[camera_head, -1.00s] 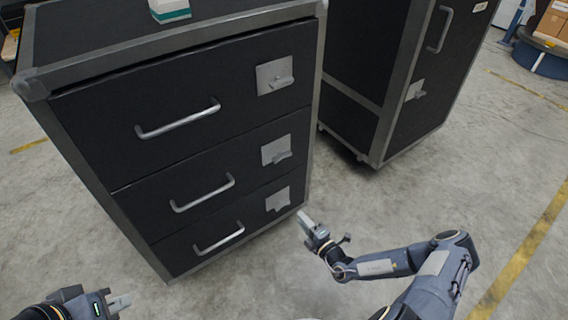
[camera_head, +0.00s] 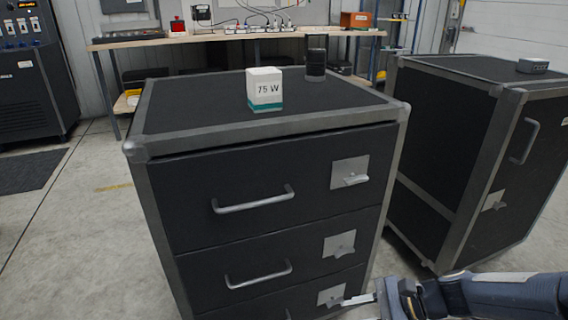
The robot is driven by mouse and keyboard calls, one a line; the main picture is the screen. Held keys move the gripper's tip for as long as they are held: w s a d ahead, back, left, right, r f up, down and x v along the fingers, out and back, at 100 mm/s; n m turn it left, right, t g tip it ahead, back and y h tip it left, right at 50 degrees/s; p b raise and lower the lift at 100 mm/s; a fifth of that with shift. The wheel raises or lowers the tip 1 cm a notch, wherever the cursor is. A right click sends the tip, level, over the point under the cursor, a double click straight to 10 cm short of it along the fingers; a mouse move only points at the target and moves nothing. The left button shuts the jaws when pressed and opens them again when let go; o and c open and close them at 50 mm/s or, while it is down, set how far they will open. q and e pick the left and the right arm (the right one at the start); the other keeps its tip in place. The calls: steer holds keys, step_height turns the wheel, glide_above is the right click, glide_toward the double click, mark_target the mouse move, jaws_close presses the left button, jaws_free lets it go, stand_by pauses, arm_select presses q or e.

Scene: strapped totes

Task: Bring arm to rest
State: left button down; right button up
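My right gripper (camera_head: 362,299) is at the lower right, in front of the black drawer cabinet (camera_head: 262,172) near its lowest visible latch plate. Its light fingers point left, and I cannot tell whether they are parted. My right forearm comes in from the right edge. My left gripper is outside the picture. The cabinet's drawers look closed, each with a bar handle and a metal latch plate.
A white and teal box marked "75 W" (camera_head: 264,90) and a dark device (camera_head: 316,62) stand on the cabinet. A second black case (camera_head: 440,160) stands to the right. A workbench (camera_head: 230,36) is behind.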

steer(key=s+d+r+n+t+h, duration=0.2)
steer(key=s+d+r+n+h, duration=0.15)
steer(key=s+n, duration=0.4)
steer(key=s+d+r+n+t+h, duration=0.1)
steer(key=s+d+r+n+h, duration=0.1)
steer(key=s+r+n+h, duration=0.4)
step_height(320, 180, up, 31)
steer(key=s+y+p, duration=0.1)
steer(key=p, duration=3.2)
steer(key=shift+s+f+n, duration=0.15)
steer(key=shift+s+n, duration=0.25)
steer(key=shift+n, duration=0.05)
steer(key=shift+y, duration=0.25)
